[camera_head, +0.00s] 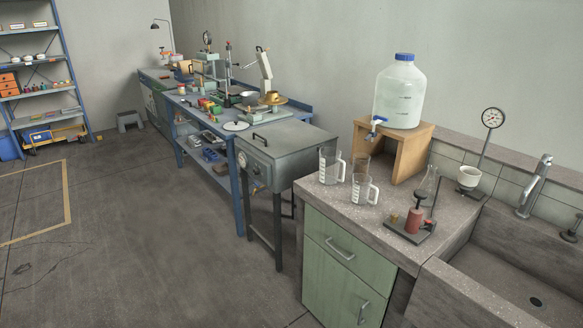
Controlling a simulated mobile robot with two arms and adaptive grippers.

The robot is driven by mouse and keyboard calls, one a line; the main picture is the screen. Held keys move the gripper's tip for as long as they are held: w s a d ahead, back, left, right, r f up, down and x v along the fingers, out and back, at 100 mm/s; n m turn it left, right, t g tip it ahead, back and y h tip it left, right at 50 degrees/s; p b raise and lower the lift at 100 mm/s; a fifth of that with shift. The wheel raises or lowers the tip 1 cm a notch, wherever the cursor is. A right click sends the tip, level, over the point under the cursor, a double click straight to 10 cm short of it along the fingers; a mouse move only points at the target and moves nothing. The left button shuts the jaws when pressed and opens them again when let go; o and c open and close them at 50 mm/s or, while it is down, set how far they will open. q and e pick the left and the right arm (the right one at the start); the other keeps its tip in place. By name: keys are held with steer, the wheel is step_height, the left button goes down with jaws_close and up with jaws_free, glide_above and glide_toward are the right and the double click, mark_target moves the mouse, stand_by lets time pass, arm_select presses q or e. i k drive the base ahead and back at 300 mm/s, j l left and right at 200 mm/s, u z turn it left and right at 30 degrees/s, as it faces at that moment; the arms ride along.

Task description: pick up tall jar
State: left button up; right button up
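Two clear measuring jars with handles stand upright on the speckled concrete bench top (330,201). Neither of my grippers shows in the head view.
A large water carboy (400,95) with a blue cap and tap sits on a wooden stand (411,153) behind the jars. A burner stand (412,224) and glass flask (428,185) are to the right, then the sink (530,270). A grey oven (285,150) adjoins the left side.

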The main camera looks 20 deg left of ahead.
mark_target(361, 162)
steer(key=u, duration=0.2)
steer(key=i+j+z, duration=0.1)
steer(key=z, duration=0.35)
steer(key=i+j+z, duration=0.1)
steer(key=z, duration=0.3)
steer(key=i+j+z, duration=0.1)
steer(key=z, duration=0.35)
steer(key=k+j, duration=0.05)
steer(key=j, duration=0.05)
